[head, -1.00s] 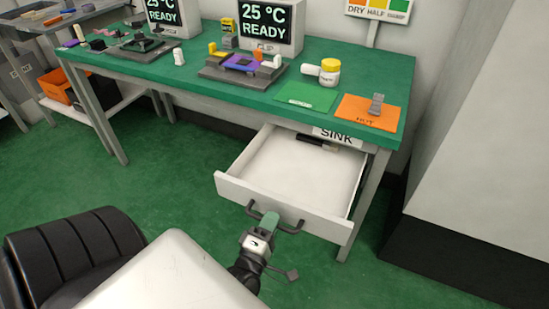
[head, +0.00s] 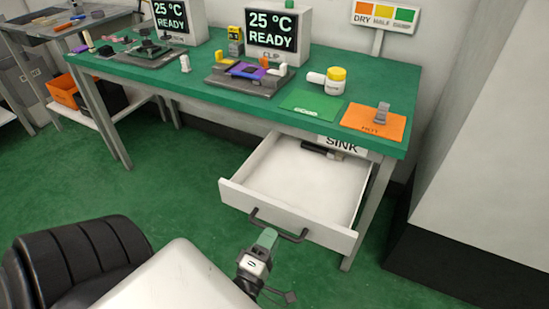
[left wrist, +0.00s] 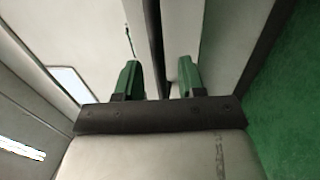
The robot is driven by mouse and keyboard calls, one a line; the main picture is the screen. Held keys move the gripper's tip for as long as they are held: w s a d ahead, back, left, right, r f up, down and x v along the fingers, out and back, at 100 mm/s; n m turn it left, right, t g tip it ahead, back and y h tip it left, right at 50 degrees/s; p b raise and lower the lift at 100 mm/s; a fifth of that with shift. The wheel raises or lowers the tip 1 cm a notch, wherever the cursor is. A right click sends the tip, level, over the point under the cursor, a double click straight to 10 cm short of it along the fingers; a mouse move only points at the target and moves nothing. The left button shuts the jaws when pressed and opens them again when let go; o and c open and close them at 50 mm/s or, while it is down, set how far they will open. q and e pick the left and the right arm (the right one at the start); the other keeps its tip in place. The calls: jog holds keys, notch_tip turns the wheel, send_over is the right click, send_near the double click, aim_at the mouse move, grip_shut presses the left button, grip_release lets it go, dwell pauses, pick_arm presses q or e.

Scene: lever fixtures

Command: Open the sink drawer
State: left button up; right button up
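The sink drawer (head: 303,188) is white and stands pulled out from under the green bench, below the SINK label (head: 342,145). Its dark bar handle (head: 297,239) is on the drawer front. My left gripper (head: 266,238) is at the handle in the head view, its green fingertips overlapping the bar's left part; I cannot tell whether they touch it. In the left wrist view the two green fingers (left wrist: 158,80) are spread apart, with a dark strip running up between them. My right gripper is not in view.
Dark items lie at the back of the drawer. The green bench (head: 190,90) carries a 25 °C READY display (head: 271,35), a yellow-lidded jar (head: 335,80), and an orange HOT mat (head: 374,122). A pale cabinet-like block (head: 480,150) stands at right. Green floor is open at left.

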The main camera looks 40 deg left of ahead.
pick_arm(q)
jog(key=v, duration=0.8)
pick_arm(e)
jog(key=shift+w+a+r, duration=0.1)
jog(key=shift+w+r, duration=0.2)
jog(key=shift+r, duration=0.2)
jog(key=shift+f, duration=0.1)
